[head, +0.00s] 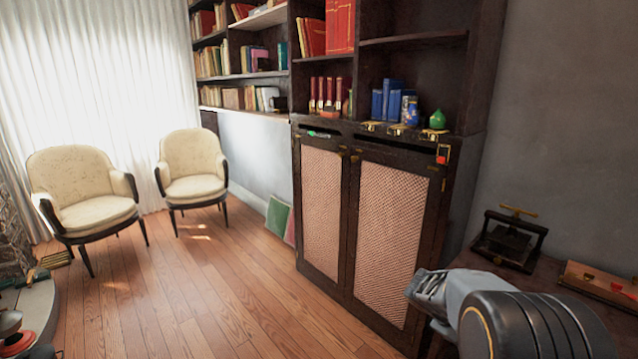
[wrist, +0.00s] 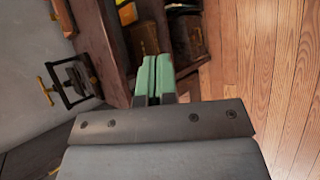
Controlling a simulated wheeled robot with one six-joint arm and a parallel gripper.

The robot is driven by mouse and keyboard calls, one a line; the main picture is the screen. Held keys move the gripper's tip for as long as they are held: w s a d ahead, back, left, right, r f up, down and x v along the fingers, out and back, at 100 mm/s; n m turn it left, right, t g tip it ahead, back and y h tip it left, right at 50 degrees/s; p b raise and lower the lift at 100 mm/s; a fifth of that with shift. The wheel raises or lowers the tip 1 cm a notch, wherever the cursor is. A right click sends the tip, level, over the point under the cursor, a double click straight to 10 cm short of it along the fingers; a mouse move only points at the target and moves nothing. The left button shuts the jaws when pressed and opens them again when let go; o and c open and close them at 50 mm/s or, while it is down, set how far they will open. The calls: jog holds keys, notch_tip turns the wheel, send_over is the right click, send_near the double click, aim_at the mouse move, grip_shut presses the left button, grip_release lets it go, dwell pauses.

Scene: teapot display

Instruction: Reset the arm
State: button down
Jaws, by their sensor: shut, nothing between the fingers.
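My gripper (wrist: 153,62) shows in the wrist view with its two green fingers side by side and touching. It is shut, with nothing held. In the head view my grey arm comes in at the lower right, in front of the cabinet's right door; the green fingers cannot be made out there.
Two cream armchairs (head: 90,195) stand left. The wooden floor (head: 190,290) between is clear.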

jog(key=s+a+r+m+t+y+p, duration=0.2)
jog(key=s+a+r+y+p, duration=0.2)
jog(key=s+a+r, duration=0.3)
jog(key=s+a+r+m+t+y+p, duration=0.2)
jog(key=s+a+r+y+p, duration=0.3)
jog(key=a+r, duration=0.5)
jog(key=shift+s+a+r+m+p, duration=0.3)
jog(key=shift+s+a+m+p, duration=0.5)
jog(key=shift+s, duration=0.4)
